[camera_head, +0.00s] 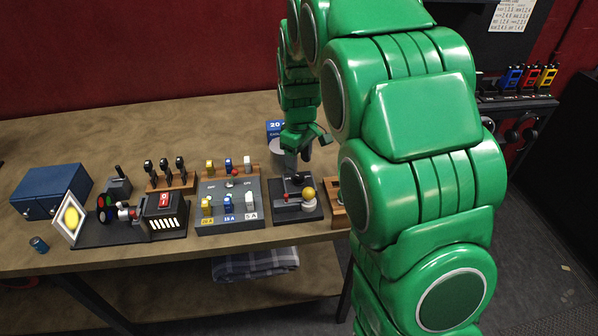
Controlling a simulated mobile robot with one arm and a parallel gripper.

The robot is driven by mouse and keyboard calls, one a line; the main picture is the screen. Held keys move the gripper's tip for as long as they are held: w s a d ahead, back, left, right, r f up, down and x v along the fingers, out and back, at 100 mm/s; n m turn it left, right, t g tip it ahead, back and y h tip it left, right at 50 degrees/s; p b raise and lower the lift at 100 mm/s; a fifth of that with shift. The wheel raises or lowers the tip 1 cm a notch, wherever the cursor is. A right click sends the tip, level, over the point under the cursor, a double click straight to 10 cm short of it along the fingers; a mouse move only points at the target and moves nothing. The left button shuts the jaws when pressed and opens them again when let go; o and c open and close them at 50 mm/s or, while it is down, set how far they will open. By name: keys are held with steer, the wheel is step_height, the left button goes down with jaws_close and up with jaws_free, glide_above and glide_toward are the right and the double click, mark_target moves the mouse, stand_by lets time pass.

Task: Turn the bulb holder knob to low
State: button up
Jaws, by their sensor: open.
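The bulb holder is a black base (283,213) near the front edge of the table, with a yellow round bulb (309,193) on its right side and a small red part at its left. A dark knob-like part (297,180) shows at its back, close under my gripper; its setting is too small to read. My gripper (297,163) is open and points down just above the back of the holder. I cannot tell whether its fingers touch the knob or stand around it.
Left of the holder is a grey panel (238,212) with several coloured switches. Farther left are a wooden rack (170,181), a black device with a red switch (164,200) and a blue box (50,190). A wooden piece (336,215) stands close at right. The table's back is clear.

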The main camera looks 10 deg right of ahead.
mark_target(299, 176)
steer(key=shift+f, duration=2.35)
steer(key=shift+c, duration=0.3)
steer(key=c, duration=1)
